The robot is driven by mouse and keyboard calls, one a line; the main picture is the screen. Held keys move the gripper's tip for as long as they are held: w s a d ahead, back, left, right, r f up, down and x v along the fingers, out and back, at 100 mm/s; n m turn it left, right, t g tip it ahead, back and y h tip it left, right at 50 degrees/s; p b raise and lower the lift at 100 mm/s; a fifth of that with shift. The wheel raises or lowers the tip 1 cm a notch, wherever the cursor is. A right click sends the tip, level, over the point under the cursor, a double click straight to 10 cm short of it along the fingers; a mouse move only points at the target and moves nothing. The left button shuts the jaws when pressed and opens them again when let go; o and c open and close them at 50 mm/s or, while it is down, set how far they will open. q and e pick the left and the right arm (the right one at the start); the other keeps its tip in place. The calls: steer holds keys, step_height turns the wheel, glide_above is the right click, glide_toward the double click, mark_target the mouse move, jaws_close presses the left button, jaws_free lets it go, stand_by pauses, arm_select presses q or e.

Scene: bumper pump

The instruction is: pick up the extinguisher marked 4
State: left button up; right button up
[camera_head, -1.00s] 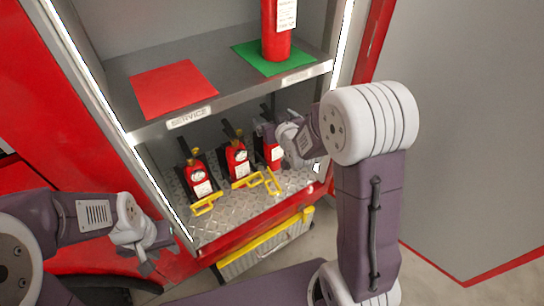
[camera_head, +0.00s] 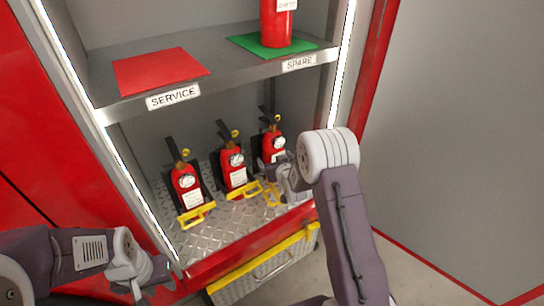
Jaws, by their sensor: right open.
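Three red extinguishers with white labels and gauges stand in a row on the lower deck (camera_head: 215,232): a left one (camera_head: 186,187), a middle one (camera_head: 234,170) and a right one (camera_head: 272,142). The label numbers are too small to read, so I cannot tell which is marked 4. My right gripper (camera_head: 277,180) is open, low in front of the right extinguisher and partly hiding its lower part. I cannot tell whether they touch. My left gripper (camera_head: 150,286) is at the lower left, outside the compartment; its fingers are blurred and hard to make out.
Yellow brackets (camera_head: 197,215) stand before the extinguishers. The shelf above has a red mat (camera_head: 158,70) marked SERVICE and a green mat (camera_head: 245,44) marked SPARE with another extinguisher (camera_head: 276,25) on it. A yellow-edged drawer (camera_head: 262,270) lies below the deck.

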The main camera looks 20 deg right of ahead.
mark_target(274, 158)
steer(key=x, duration=0.4)
steer(key=shift+w+d+f+b, duration=0.15)
steer(key=shift+f+b, duration=0.15)
steer(key=shift+b, duration=0.05)
steer(key=shift+r, duration=0.1)
steer(key=shift+c, duration=0.5)
jaws_close()
steer(key=shift+w+r, duration=0.1)
steer(key=shift+r, duration=0.1)
steer(key=shift+r, duration=0.15)
